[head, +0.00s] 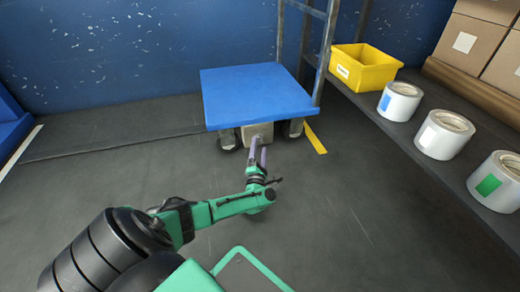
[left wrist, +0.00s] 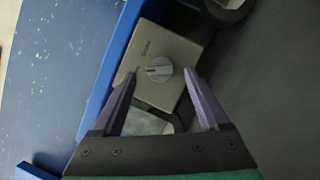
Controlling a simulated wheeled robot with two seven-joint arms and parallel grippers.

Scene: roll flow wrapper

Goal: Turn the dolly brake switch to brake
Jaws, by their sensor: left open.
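The dolly (head: 255,93) has a blue flat top and dark wheels and stands on the floor in the middle of the head view. A beige switch box (head: 258,131) hangs under its near edge. In the left wrist view the box (left wrist: 148,50) carries a round grey brake switch knob (left wrist: 159,69) with a pointer line; the lettering is too small to read. My left gripper (head: 258,156) is open with purple fingers. In the left wrist view its fingertips (left wrist: 161,78) stand on either side of the knob, apart from it. My right gripper is out of view.
A dark shelf (head: 385,125) along the right holds a yellow bin (head: 365,70) and several white rolls (head: 444,134). Cardboard boxes (head: 480,45) stand behind. A dolly wheel (head: 228,141) is left of the switch box. The floor (head: 330,220) in front is clear.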

